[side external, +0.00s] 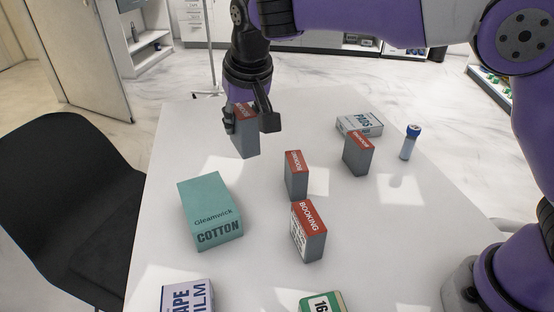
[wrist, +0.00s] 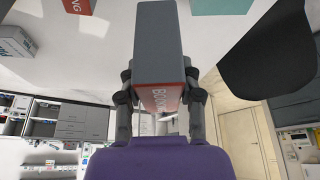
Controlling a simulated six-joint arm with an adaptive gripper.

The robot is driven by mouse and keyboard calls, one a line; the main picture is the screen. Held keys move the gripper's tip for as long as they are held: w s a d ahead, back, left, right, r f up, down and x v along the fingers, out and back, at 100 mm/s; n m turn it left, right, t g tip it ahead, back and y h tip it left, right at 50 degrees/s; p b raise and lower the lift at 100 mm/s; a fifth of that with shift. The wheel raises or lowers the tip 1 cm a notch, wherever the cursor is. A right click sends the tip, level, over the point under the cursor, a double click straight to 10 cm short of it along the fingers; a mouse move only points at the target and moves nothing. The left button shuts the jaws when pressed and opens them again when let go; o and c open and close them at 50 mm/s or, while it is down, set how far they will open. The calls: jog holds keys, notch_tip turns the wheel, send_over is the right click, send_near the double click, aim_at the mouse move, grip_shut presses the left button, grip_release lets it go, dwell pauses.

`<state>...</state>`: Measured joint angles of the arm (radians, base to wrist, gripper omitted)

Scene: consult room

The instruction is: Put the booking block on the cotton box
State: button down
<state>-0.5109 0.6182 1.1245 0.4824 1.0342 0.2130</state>
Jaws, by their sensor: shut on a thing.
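My gripper (side external: 250,120) is shut on a grey booking block (side external: 245,144) with a red top. It holds the block upright in the air near the far left part of the table. In the wrist view the held block (wrist: 158,55) sits between the fingers, its red BOOKING label facing me. The teal cotton box (side external: 208,200) lies flat on the table, nearer the camera and a little left of the held block. Its edge also shows at the top of the wrist view (wrist: 222,6). Nothing lies on the cotton box.
Three similar red-topped grey blocks stand right of the cotton box: one in front (side external: 309,235), one in the middle (side external: 296,177), one farther right (side external: 358,156). A pads box (side external: 360,124) and a blue-capped vial (side external: 409,143) stand at the back right. A film box (side external: 188,296) and a green box (side external: 322,302) are at the near edge.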

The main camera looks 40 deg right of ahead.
jog(key=s+a+r+n+y, duration=0.1)
jog(key=s+a+r+n, duration=0.15)
jog(key=s+a, duration=0.4)
jog(key=s+a+r+n+y, duration=0.1)
jog(key=s+a+r+n, duration=0.1)
jog(key=s+a+n, duration=0.45)
jog(key=m, duration=0.3)
send_over(207, 198)
notch_tip(207, 198, down, 7)
jog(key=shift+f, duration=1.85)
jog(key=shift+f, duration=0.1)
jog(key=c, duration=0.5)
grip_release()
